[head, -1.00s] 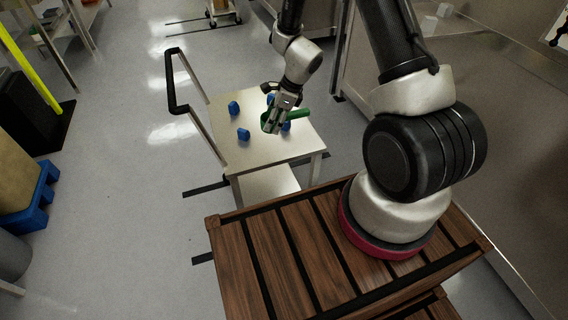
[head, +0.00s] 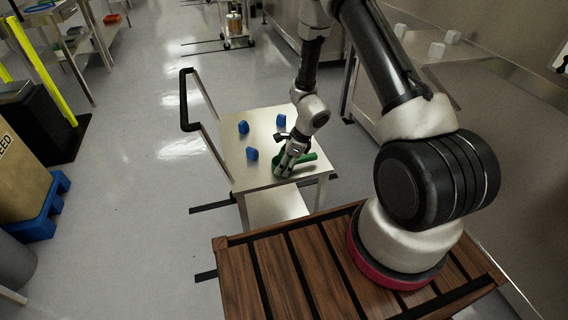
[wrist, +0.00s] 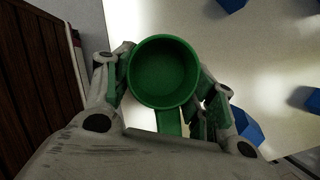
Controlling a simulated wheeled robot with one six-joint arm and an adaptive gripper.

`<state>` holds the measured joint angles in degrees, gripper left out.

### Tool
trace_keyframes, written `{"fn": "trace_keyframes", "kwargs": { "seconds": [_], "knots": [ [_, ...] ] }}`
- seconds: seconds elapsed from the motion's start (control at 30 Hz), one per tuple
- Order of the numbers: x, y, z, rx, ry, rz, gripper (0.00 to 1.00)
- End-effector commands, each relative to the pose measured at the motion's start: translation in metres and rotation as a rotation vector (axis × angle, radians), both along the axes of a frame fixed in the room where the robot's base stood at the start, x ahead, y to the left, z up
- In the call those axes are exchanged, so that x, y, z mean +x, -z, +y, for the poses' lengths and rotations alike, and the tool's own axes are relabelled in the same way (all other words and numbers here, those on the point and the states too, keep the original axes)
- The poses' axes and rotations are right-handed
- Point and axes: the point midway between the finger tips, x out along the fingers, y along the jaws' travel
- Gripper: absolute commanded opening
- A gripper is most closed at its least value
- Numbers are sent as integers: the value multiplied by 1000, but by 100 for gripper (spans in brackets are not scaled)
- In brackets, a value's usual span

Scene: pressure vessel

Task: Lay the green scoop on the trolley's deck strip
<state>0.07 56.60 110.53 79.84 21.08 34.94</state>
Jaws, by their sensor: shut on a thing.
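My gripper (head: 285,168) is shut on the green scoop (head: 309,157), over the near right part of the trolley's deck (head: 244,180). In the wrist view the scoop's round cup (wrist: 163,72) faces the camera, open and empty, between the fingers. Its short green handle (wrist: 170,122) runs down toward my wrist. In the head view the fingers partly hide the scoop. I cannot tell whether it touches the deck. No separate marking for a strip shows on the pale deck; its near edge lies close below the gripper.
Blue blocks stand on the deck: one at the left (head: 243,127), one nearer (head: 252,154) and one behind my gripper (head: 281,120). The trolley's black handle (head: 184,100) rises at the left. A brown slatted surface (head: 290,270) lies in front. A steel counter is at the right.

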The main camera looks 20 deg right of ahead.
Motion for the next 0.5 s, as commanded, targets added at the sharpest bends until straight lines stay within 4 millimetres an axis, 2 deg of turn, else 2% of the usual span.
{"fn": "trace_keyframes", "kwargs": {
  "seconds": [0.13,0.17,0.23,0.27,0.5],
  "knots": [
    [0,3,0,0,1,1,28],
    [0,3,0,0,0,0,61],
    [0,3,0,0,0,0,74],
    [0,3,0,0,0,0,77],
    [0,3,0,0,0,1,77]
  ]
}}
